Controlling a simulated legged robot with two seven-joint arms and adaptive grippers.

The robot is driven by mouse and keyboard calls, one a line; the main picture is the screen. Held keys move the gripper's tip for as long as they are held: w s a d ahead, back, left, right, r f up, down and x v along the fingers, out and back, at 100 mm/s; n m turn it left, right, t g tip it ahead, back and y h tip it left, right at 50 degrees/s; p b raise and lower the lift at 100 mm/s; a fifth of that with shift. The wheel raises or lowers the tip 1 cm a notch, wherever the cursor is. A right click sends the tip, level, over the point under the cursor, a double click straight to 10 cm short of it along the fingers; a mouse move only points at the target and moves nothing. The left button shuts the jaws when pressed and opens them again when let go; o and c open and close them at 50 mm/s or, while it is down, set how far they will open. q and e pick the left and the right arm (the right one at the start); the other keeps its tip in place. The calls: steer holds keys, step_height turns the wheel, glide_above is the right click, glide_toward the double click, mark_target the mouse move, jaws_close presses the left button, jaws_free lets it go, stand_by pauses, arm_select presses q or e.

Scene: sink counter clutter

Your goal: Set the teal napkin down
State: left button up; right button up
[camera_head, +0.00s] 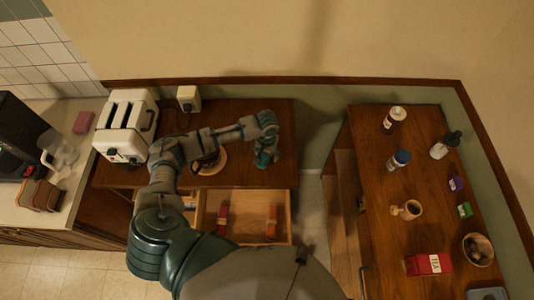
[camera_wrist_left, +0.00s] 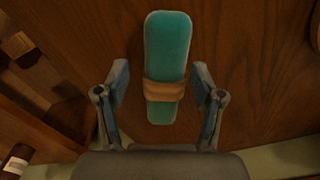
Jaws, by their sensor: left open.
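The teal napkin (camera_wrist_left: 168,45) is a long rolled shape with a tan band around its lower middle. In the left wrist view it appears against the brown wooden counter top. My left gripper (camera_wrist_left: 161,85) is open, with one finger on each side of the napkin and a visible gap to both. In the head view my left gripper (camera_head: 264,150) is over the right part of the wooden counter (camera_head: 284,172). A small teal patch shows there, but I cannot separate napkin from fingers. Height above the wood is hard to tell. My right gripper is not in view.
A white toaster (camera_head: 127,125) stands left of my arm. Below the counter, an open drawer (camera_head: 247,198) holds red and orange items. The wooden table (camera_head: 380,180) on the right carries bottles, a red box (camera_head: 428,264) and a bowl (camera_head: 478,249). A gap separates counter and table.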

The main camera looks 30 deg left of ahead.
mark_target(266, 155)
arm_select(q)
step_height(266, 155, up, 12)
steer(key=shift+b, duration=0.35)
steer(key=shift+a+f, duration=0.1)
steer(key=shift+f, duration=0.05)
stand_by(0.3)
